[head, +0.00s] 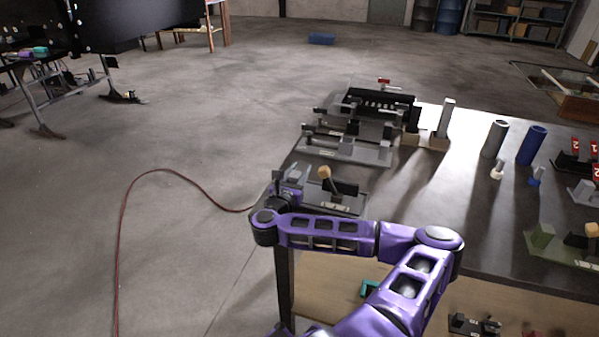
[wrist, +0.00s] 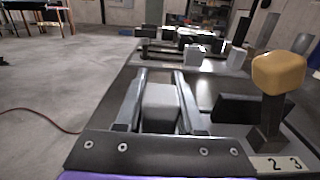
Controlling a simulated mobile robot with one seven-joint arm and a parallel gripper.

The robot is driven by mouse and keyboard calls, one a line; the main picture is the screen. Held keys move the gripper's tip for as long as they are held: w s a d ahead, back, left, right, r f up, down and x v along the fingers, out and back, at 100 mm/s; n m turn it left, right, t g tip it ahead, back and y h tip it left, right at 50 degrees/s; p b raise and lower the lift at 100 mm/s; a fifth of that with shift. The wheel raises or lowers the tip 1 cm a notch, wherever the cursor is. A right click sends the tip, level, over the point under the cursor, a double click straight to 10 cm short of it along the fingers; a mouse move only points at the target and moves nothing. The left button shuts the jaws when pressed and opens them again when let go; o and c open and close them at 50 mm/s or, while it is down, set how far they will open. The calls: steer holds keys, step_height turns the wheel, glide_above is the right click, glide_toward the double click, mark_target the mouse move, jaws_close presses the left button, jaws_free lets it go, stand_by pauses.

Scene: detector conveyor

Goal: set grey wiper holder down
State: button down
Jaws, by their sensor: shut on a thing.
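My gripper (wrist: 160,78) has its two fingers along the sides of a grey block, the grey wiper holder (wrist: 161,108), and is shut on it. The holder's lower part is hidden behind the gripper's front plate, so I cannot tell whether it touches the table. In the head view my gripper (head: 292,174) is at the near left corner of the dark table (head: 415,190), and the holder is too small to make out there. Just right of the gripper is a fixture with a wooden knob (wrist: 278,74), which also shows in the head view (head: 325,172).
A plate labelled 2 3 (wrist: 283,164) lies by the knob. Grey fixtures (head: 345,150) stand farther back on the table. Grey (head: 494,139) and blue (head: 531,145) cylinders stand to the right. The middle of the tabletop is fairly clear. A red cable (head: 122,230) lies on the floor at left.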

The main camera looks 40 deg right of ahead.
steer(key=shift+r, duration=0.1)
steer(key=c, duration=0.5)
jaws_free()
steer(key=shift+f, duration=0.2)
steer(key=shift+r, duration=0.3)
steer(key=v, duration=1.2)
steer(key=shift+f, duration=0.15)
